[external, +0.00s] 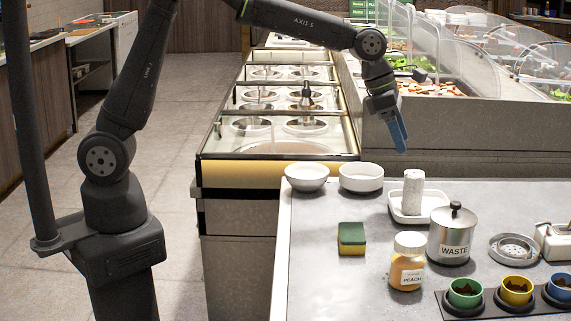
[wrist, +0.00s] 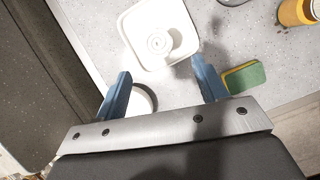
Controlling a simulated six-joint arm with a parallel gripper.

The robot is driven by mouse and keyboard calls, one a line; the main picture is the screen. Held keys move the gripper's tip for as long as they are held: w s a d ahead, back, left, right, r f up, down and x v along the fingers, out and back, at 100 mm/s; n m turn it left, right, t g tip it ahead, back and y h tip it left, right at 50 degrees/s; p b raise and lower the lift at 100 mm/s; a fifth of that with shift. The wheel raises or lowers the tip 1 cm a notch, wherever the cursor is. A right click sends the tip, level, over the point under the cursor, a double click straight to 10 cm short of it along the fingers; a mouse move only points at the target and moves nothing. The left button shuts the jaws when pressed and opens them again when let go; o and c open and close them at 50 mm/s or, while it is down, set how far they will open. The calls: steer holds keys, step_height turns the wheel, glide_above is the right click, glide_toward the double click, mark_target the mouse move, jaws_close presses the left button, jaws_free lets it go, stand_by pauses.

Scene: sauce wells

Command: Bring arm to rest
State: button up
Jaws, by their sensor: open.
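My gripper (external: 396,131) is raised above the back of the grey counter, fingers pointing down. In the wrist view its two blue fingers (wrist: 158,92) are spread apart with nothing held between them. A white bowl (wrist: 143,97) is partly hidden behind the left finger there.
Two white bowls (external: 307,177) (external: 361,178), a sponge (external: 351,239), a peach jar (external: 407,262), a WASTE canister (external: 452,235) and several coloured cups (external: 465,293) stand on the counter. A steel well unit (external: 281,146) and a glass-fronted food display (external: 440,45) lie behind.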

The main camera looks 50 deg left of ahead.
mark_target(412, 172)
steer(key=x, duration=1.1)
steer(key=shift+a, duration=0.15)
step_height(412, 172, up, 5)
steer(key=shift+s+f, duration=0.1)
steer(key=shift+s, duration=0.05)
steer(key=s+d+r, duration=0.4)
steer(key=s+r, duration=0.3)
steer(key=s, duration=0.4)
steer(key=s+a+f+m+g, duration=0.1)
steer(key=s+a, duration=0.6)
steer(key=s, duration=0.2)
steer(key=s+a+f+m, duration=0.1)
steer(key=s+a, duration=0.5)
steer(key=s, duration=0.3)
steer(key=w+a+f, duration=0.1)
steer(key=w+f, duration=0.3)
steer(key=w, duration=0.2)
steer(key=shift+w+a, duration=0.35)
steer(key=shift+w, duration=0.05)
steer(key=shift+f, duration=0.15)
